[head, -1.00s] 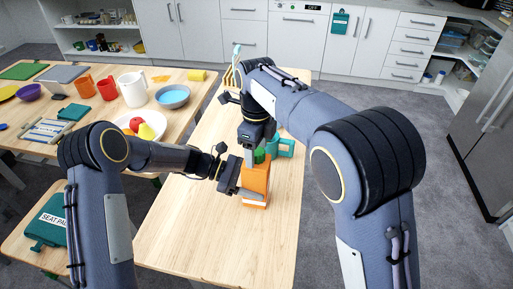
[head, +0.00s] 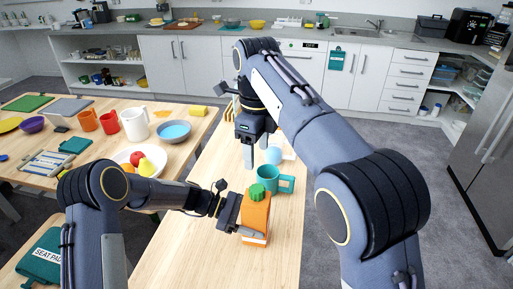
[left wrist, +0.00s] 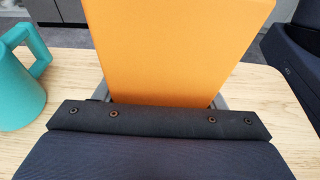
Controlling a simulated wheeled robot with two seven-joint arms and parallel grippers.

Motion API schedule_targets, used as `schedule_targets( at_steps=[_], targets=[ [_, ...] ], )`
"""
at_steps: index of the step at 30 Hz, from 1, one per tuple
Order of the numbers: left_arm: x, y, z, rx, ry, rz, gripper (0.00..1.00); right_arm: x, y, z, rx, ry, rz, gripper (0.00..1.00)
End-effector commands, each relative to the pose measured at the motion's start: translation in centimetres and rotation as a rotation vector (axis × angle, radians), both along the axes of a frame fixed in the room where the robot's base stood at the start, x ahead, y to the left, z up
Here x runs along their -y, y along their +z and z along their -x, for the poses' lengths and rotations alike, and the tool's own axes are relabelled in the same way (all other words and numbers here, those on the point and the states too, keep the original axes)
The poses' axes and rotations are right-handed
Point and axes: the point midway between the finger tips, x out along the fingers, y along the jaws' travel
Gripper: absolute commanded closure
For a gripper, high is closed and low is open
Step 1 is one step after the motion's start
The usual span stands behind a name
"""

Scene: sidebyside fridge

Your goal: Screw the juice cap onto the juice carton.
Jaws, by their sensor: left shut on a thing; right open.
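The orange juice carton (head: 257,215) stands upright on the near wooden table. The green juice cap (head: 257,191) sits on top of the carton; whether it is fully tight I cannot tell. My left gripper (head: 247,226) is shut on the carton's lower part from the left. In the left wrist view the carton's orange side (left wrist: 175,50) fills the middle, between the fingers; the cap is out of that view. My right gripper (head: 260,154) is open and empty, pointing down beyond the carton and apart from the cap.
A teal mug (head: 271,181) stands just behind the carton; it also shows in the left wrist view (left wrist: 17,90). A pale blue round thing (head: 277,152) is near the right fingers. A side table at left holds a fruit plate (head: 126,157) and blue bowl (head: 173,132).

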Motion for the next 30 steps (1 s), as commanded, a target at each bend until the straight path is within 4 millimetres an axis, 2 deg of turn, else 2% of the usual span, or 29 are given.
schedule_targets(
  at_steps=[5, 6, 11, 20, 23, 30],
  targets=[
    [0.0, 0.0, 0.0, 0.001, -0.001, 0.000, 1.00, 0.0, 0.0, 0.0, 0.000, 0.000, 0.000, 0.38],
    [0.0, 0.0, 0.0, 0.000, -0.001, 0.000, 0.31, 0.0, 0.0, 0.0, 0.000, 0.000, 0.000, 0.38],
    [0.0, 0.0, 0.0, 0.000, -0.001, 0.000, 0.11, 0.0, -0.1, 0.0, 0.000, 0.000, 0.000, 0.38],
    [-0.2, 0.0, -0.1, 0.000, 0.001, 0.000, 0.11, 0.0, -0.1, 0.0, 0.000, 0.000, 0.000, 0.38],
    [-1.1, 0.3, -0.3, 0.002, 0.003, 0.000, 0.11, 0.0, -0.3, 0.0, 0.000, 0.000, 0.000, 0.38],
    [-5.1, 1.4, -1.1, 0.002, 0.004, -0.002, 0.11, 0.0, -0.9, 0.0, 0.000, 0.001, 0.000, 0.38]
  ],
)
